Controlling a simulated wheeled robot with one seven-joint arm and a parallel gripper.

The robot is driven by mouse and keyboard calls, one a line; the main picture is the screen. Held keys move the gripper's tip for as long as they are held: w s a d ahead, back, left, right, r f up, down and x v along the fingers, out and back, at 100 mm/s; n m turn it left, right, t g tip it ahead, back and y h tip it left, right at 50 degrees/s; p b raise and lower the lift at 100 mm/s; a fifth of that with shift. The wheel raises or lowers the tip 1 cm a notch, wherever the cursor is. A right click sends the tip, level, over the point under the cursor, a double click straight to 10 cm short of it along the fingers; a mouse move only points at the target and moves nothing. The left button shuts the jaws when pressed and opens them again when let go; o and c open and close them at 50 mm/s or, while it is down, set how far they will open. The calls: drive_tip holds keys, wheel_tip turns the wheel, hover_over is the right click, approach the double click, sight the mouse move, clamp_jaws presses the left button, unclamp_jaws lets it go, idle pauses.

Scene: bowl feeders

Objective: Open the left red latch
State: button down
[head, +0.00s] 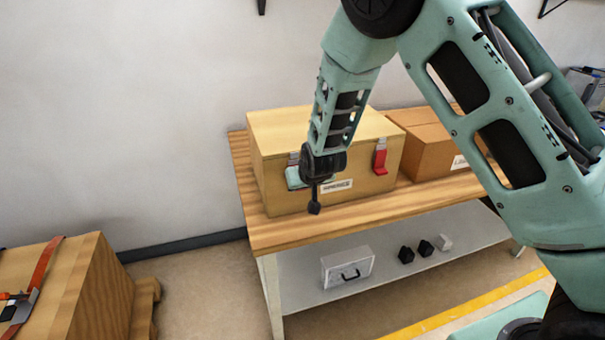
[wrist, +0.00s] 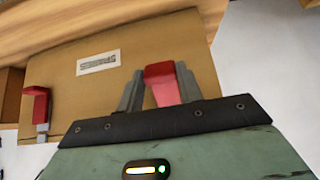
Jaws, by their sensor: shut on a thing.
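A wooden box (head: 280,124) with a lid stands on the workbench and has two latches on its front. The left red latch (wrist: 163,92) is between the fingers of my gripper (wrist: 160,95) in the wrist view, and the gripper is shut on it. In the head view my gripper (head: 299,178) is at the left front of the box and hides most of this latch. Only a grey metal part shows there. The right red latch (head: 380,160) hangs on the box front and also shows at the left in the wrist view (wrist: 38,105).
A white label (head: 337,186) is on the box front between the latches. A brown box (head: 425,150) stands to the right on the workbench (head: 262,232). A white case (head: 347,268) and small blocks sit on the shelf below. A strapped crate (head: 75,290) stands at lower left.

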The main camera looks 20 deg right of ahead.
wheel_tip(320, 180, up, 2)
drive_tip(key=g+p, duration=0.2)
drive_tip(key=p, duration=0.1)
drive_tip(key=shift+r, duration=0.2)
drive_tip(key=shift+w+r+g+p, duration=0.1)
drive_tip(key=shift+r+g+p, duration=0.3)
drive_tip(key=shift+g+p, duration=0.8)
drive_tip(key=c, duration=0.9)
unclamp_jaws()
drive_tip(key=b+v, duration=0.1)
drive_tip(key=v, duration=0.4)
drive_tip(key=b+v, duration=0.2)
drive_tip(key=v, duration=0.4)
drive_tip(key=b+v, duration=0.1)
drive_tip(key=v, duration=0.5)
drive_tip(key=shift+w+r, duration=0.25)
drive_tip(key=shift+r, duration=0.05)
